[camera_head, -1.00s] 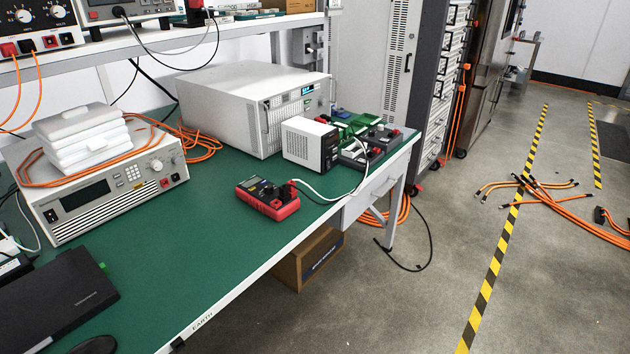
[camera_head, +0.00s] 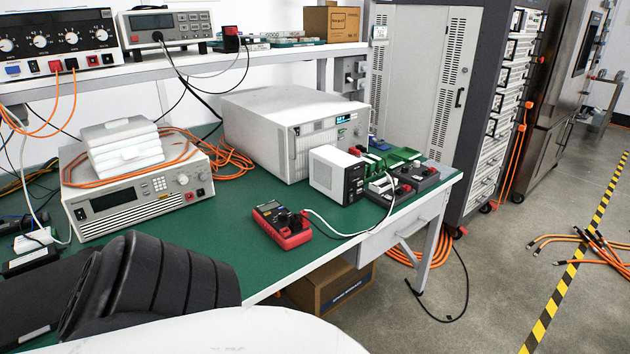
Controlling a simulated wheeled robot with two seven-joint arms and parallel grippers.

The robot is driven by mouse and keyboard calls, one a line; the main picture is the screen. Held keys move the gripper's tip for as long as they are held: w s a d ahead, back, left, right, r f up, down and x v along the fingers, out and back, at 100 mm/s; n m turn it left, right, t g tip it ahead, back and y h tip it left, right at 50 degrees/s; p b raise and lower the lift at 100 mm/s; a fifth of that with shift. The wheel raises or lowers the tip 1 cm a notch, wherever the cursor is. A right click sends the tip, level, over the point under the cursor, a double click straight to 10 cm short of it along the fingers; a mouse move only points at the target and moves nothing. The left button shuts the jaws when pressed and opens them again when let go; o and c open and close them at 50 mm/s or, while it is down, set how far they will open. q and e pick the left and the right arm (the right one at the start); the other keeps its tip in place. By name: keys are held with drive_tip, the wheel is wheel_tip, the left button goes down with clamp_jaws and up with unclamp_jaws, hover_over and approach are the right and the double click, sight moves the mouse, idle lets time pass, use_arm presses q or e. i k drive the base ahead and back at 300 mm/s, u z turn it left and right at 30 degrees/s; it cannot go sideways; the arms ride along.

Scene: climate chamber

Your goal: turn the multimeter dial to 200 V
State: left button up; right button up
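The red multimeter (camera_head: 282,226) lies face up on the green bench top (camera_head: 215,238), near its front edge. Its small display faces up at its far left end. The dial is dark and too small to read. A white lead runs from its right end toward the small white unit. Neither gripper is in view. Dark and white parts at the lower left and bottom seem to be my own body and hide the front left of the bench.
A small white power unit (camera_head: 337,174) and green circuit boards (camera_head: 392,158) stand right of the multimeter. A large white instrument (camera_head: 293,133) stands behind. A bench supply (camera_head: 137,195) stands left with white cases (camera_head: 121,145) on it.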

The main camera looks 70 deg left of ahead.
sight(282, 217)
drive_tip(key=i, duration=1.2)
drive_tip(key=u, duration=2.5)
